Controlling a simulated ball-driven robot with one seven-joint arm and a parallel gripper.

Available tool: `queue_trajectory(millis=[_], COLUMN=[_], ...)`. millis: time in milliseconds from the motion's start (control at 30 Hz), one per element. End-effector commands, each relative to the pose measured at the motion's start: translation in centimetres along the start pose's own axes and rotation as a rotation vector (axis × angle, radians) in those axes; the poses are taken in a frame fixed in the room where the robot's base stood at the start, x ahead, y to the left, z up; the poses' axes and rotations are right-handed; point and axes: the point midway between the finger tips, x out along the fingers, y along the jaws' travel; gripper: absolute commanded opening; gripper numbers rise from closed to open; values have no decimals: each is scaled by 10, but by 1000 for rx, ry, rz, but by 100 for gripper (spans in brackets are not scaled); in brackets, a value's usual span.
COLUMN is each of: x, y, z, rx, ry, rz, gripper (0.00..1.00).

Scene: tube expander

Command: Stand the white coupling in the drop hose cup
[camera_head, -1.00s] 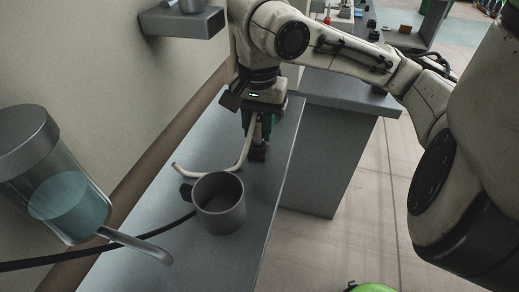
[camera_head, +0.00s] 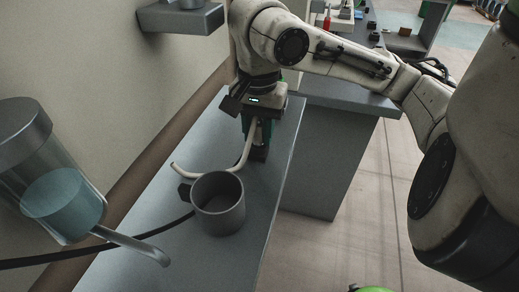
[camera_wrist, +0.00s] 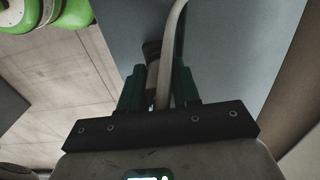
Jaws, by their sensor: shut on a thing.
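My gripper (camera_head: 257,143) points down over the grey bench, with green fingers closed around a pale hose (camera_wrist: 164,85) in the wrist view. The hose runs out of the fingers and curves left along the bench in the head view (camera_head: 234,164). A separate white coupling cannot be told apart from the hose at the fingers. A small dark cup-like piece (camera_head: 259,154) shows just under the fingertips; its dark ring (camera_wrist: 151,47) lies just beyond them in the wrist view. Whether the held part is inside it is hidden.
A grey mug (camera_head: 217,204) stands on the bench (camera_head: 218,258), nearer than my gripper. A tilted clear cylinder (camera_head: 62,195) with bluish contents and a spout is at left, near a black cable (camera_head: 60,258). A wall and shelf (camera_head: 180,18) border the left side.

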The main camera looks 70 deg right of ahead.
Motion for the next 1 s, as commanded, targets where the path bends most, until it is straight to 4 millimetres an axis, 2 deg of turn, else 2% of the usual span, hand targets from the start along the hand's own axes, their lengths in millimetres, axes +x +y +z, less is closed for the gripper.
queue_trajectory(millis=[267, 300, 600, 1000], x=[4, 4, 4, 4], y=[0, 0, 0, 0], z=[0, 0, 0, 0], rx=[0, 0, 0, 0], ry=[0, 0, 0, 0], rz=[0, 0, 0, 0], gripper=[0, 34, 61, 61])
